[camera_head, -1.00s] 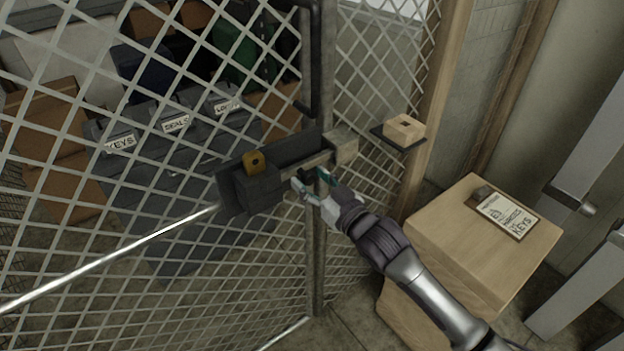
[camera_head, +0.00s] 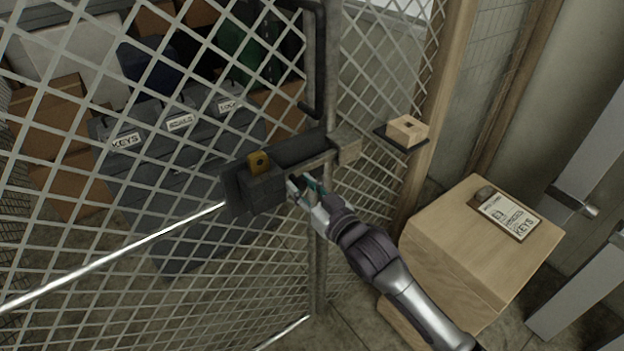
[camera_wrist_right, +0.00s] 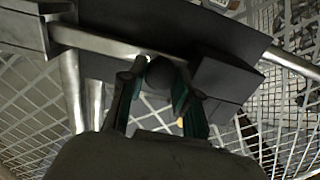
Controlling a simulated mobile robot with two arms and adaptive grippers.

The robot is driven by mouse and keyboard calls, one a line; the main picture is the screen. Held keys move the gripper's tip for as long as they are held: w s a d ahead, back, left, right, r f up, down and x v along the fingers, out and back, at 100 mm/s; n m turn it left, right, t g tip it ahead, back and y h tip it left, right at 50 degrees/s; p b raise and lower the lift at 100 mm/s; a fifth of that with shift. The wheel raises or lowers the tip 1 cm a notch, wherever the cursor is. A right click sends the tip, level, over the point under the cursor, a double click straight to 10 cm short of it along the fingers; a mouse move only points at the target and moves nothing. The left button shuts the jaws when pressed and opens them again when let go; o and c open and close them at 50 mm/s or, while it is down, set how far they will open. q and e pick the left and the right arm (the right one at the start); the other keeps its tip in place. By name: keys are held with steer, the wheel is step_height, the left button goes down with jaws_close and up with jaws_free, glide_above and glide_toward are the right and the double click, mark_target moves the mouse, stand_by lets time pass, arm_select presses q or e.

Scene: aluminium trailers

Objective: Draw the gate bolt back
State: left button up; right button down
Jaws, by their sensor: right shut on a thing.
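The gate bolt is a bare metal bar (camera_head: 318,160) on a dark backplate on the mesh gate (camera_head: 130,250). In the head view it runs from the dark housing (camera_head: 262,192) to the keeper block (camera_head: 347,148) on the post side, and its end seems to reach the keeper. My right gripper (camera_head: 304,188) is at the bolt beside the housing. In the wrist view its fingers (camera_wrist_right: 160,95) are shut around the bolt's round dark knob (camera_wrist_right: 160,72). The bar (camera_wrist_right: 100,45) also shows there, left of the knob. My left gripper is out of view.
A brass-coloured piece (camera_head: 258,162) sits on top of the housing. A small wooden block (camera_head: 407,131) is on a dark shelf at the right post. A wooden box (camera_head: 465,245) with a sign (camera_head: 507,214) stands right. Labelled grey bins (camera_head: 180,150) are behind the mesh.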

steer(key=c, duration=0.8)
jaws_free()
steer(key=shift+w+d, duration=0.1)
steer(key=shift+c, duration=0.2)
steer(key=v, duration=0.8)
